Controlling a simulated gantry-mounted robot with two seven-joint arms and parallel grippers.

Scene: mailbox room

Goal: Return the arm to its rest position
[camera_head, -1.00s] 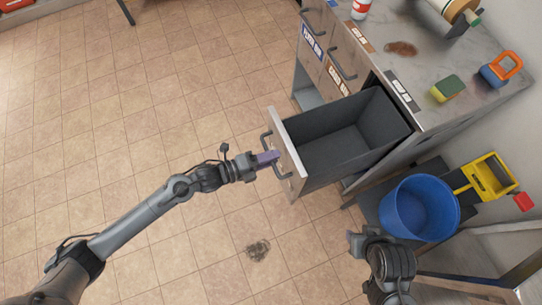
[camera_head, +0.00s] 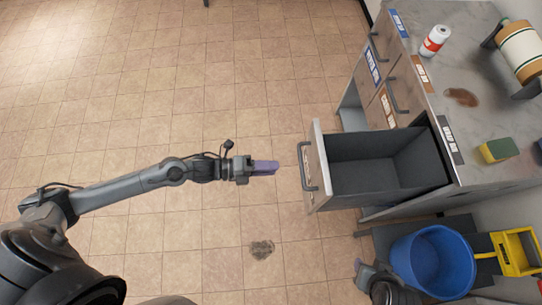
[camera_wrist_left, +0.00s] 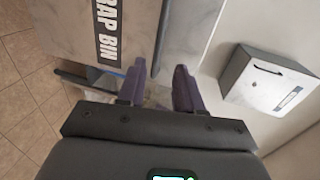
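My left arm reaches in from the left in the head view, over the tiled floor. Its gripper (camera_head: 265,167) has purple fingers and points right at the pulled-out drawer (camera_head: 316,165). A gap of floor shows between the fingertips and the drawer's handle (camera_head: 305,167). In the left wrist view the two purple fingers (camera_wrist_left: 158,86) stand apart with nothing clearly held between them. My right gripper (camera_head: 372,278) is partly in view at the bottom, left of the blue bucket; its fingers are unclear.
The open drawer is empty and juts from the cabinet (camera_head: 470,150). A blue bucket (camera_head: 432,262) and a yellow wringer (camera_head: 514,250) stand below right. A sponge (camera_head: 498,150), a red-and-white bottle (camera_head: 435,41) and a brown stain (camera_head: 462,97) are on the countertop. Floor at left is clear.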

